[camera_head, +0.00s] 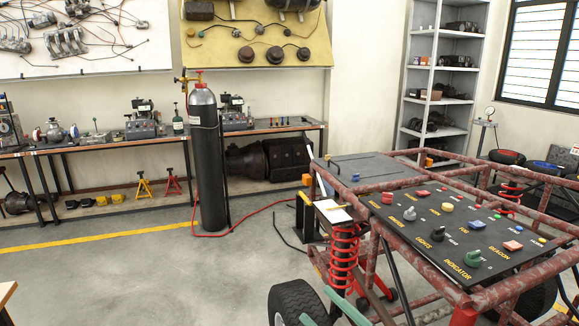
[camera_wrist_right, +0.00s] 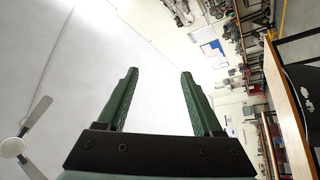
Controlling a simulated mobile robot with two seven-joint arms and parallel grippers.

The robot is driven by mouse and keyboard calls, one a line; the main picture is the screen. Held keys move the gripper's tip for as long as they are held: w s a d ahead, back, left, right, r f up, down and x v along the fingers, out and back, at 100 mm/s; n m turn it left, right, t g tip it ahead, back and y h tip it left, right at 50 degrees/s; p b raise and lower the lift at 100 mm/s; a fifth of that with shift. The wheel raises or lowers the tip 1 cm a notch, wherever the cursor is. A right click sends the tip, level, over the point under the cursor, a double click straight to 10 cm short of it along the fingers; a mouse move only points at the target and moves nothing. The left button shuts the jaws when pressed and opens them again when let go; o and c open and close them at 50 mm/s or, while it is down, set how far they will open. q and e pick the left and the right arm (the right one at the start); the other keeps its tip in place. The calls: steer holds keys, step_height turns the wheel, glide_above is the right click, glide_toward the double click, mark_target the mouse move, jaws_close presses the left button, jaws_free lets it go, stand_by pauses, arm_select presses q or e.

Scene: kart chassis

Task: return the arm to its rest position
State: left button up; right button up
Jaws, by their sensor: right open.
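My right gripper (camera_head: 315,303) shows only as two green fingers at the bottom edge of the head view, in front of the kart's left front wheel and coil spring. The rest of that arm is out of the head view. In the right wrist view the gripper (camera_wrist_right: 159,75) has its two green fingers wide apart with nothing between them. It points toward the ceiling and the upper wall. My left gripper does not show in either view.
The kart chassis (camera_head: 462,292), a rusty red tube frame, stands at the right with a black switch panel (camera_head: 408,238). A black gas cylinder (camera_head: 207,160) stands by the workbench (camera_head: 75,146). Grey floor (camera_head: 130,275) is clear at the left. A ceiling fan (camera_wrist_right: 12,147) shows in the wrist view.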

steer(key=s+d+f+m+h+p, duration=0.1)
steer(key=s+d+f+m+h, duration=0.25)
steer(key=f+m+h, duration=0.5)
steer(key=s+d+f+m+h, duration=0.3)
steer(key=d+f+m, duration=0.25)
steer(key=f, duration=0.55)
steer(key=s+d+f+m+g+h, duration=0.1)
steer(key=s+f+m+g, duration=0.3)
steer(key=s+f, duration=0.7)
steer(key=s+g+h, duration=0.1)
steer(key=s, duration=0.1)
steer(key=shift+s+d+f+g+h, duration=0.2)
steer(key=shift+s+d+g+h, duration=0.1)
steer(key=shift+s+d+h, duration=0.1)
steer(key=shift+c, duration=0.3)
